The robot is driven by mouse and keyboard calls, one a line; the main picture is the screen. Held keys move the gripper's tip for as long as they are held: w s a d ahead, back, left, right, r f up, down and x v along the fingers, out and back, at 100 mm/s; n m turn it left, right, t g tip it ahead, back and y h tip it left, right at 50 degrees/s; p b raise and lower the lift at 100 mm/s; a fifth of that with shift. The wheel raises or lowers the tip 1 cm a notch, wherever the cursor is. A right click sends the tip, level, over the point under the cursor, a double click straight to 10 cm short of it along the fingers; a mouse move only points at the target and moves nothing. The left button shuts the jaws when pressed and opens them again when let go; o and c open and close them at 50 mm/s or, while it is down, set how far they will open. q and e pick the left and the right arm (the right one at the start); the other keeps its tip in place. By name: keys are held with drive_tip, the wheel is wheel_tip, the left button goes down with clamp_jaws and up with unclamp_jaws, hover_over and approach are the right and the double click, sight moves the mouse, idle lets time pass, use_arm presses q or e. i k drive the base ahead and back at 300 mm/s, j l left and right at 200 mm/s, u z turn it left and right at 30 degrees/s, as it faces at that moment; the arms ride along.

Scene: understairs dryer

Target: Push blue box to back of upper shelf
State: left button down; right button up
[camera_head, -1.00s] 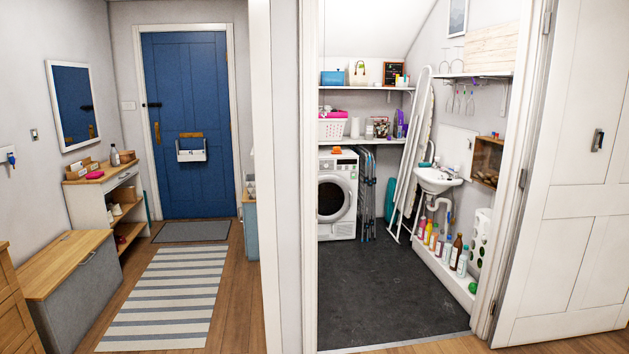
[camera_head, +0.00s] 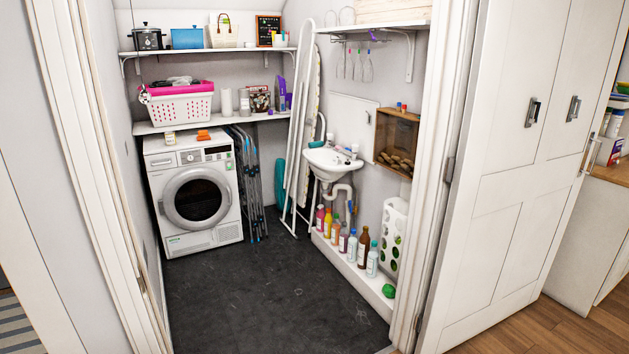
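The blue box (camera_head: 187,38) sits on the upper shelf (camera_head: 215,49) on the back wall of the small utility room. It stands between a dark slow cooker (camera_head: 147,37) on its left and a cream bag with brown handles (camera_head: 224,31) on its right. The box's front is near the shelf's front edge; the depth behind it is hard to tell. Neither of my grippers is in view.
Below are a lower shelf (camera_head: 211,122) with a pink-and-white basket (camera_head: 179,103) and a white dryer (camera_head: 196,197). A folded ironing board (camera_head: 303,125), sink (camera_head: 332,161) and bottles (camera_head: 343,238) line the right. The dark floor (camera_head: 255,285) is clear between the doorway and dryer.

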sight(182, 39)
drive_tip(key=i+u, duration=0.1)
drive_tip(key=i, duration=0.4)
drive_tip(key=i+l, duration=0.15)
drive_tip(key=i, duration=0.3)
drive_tip(key=i+l+u, duration=0.15)
drive_tip(key=i, duration=0.35)
drive_tip(key=i+l+u, duration=0.1)
drive_tip(key=i, duration=0.35)
drive_tip(key=i+l+u, duration=0.1)
drive_tip(key=i, duration=0.4)
drive_tip(key=i+j+u, duration=0.1)
drive_tip(key=i, duration=0.6)
drive_tip(key=i+j+u, duration=0.1)
drive_tip(key=i+j, duration=0.15)
drive_tip(key=i, duration=0.5)
drive_tip(key=i+j+u, duration=0.1)
drive_tip(key=i, duration=0.65)
